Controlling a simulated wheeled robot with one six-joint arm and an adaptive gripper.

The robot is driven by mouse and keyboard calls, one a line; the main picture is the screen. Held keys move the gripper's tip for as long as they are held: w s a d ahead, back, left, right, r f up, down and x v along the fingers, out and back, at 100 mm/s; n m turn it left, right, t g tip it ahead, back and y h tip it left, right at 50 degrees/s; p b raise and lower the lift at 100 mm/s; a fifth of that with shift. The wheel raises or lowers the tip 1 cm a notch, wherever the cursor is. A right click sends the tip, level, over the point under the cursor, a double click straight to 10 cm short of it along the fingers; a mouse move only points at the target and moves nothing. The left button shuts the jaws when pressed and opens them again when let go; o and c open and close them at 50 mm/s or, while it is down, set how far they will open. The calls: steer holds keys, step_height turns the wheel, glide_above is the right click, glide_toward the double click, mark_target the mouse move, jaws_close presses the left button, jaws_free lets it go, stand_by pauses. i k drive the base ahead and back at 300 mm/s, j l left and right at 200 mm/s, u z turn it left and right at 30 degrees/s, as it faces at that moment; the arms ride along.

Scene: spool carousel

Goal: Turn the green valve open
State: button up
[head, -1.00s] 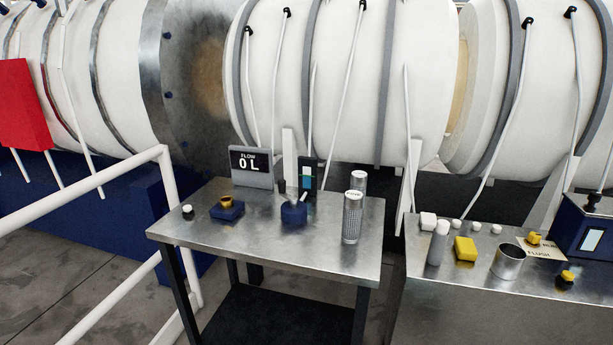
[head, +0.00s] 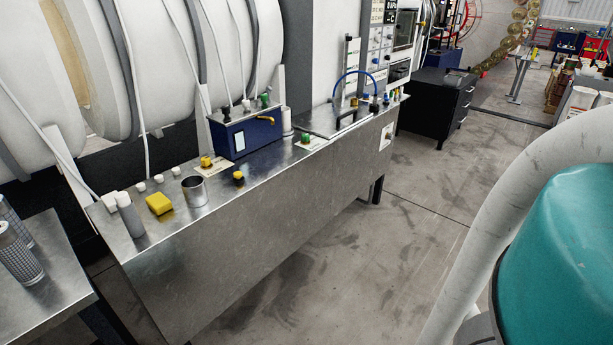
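Two small green parts show in the head view. One green knob (head: 305,138) stands by a pale label on the steel bench, just right of the blue box. Another green part (head: 265,99) shows at the top of the blue box (head: 228,139). Both are too small to tell which is the valve or how it is turned. My gripper is not in view. A teal-capped link of my arm fills the right edge, well apart from the bench.
The steel bench (head: 235,245) holds a yellow block (head: 159,204), a metal cup (head: 194,190), white bottles and yellow knobs. A large white cylinder (head: 225,55) stands behind it. A black cabinet (head: 437,105) is beyond its far end. The floor (head: 335,270) in front is clear.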

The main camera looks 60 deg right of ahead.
mark_target(305, 137)
steer(key=l+z, duration=0.2)
steer(key=z, duration=0.2)
steer(key=i+l+z, duration=0.15)
steer(key=z, duration=0.3)
steer(key=i+l+z, duration=0.1)
steer(key=z, duration=0.6)
steer(key=i+l+u, duration=0.1)
steer(key=l, duration=0.2)
steer(key=i+l+u, duration=0.2)
steer(key=i+l, duration=0.15)
steer(key=l, duration=0.25)
steer(key=i+l+u, duration=0.1)
steer(key=l, duration=0.2)
steer(key=i, duration=0.05)
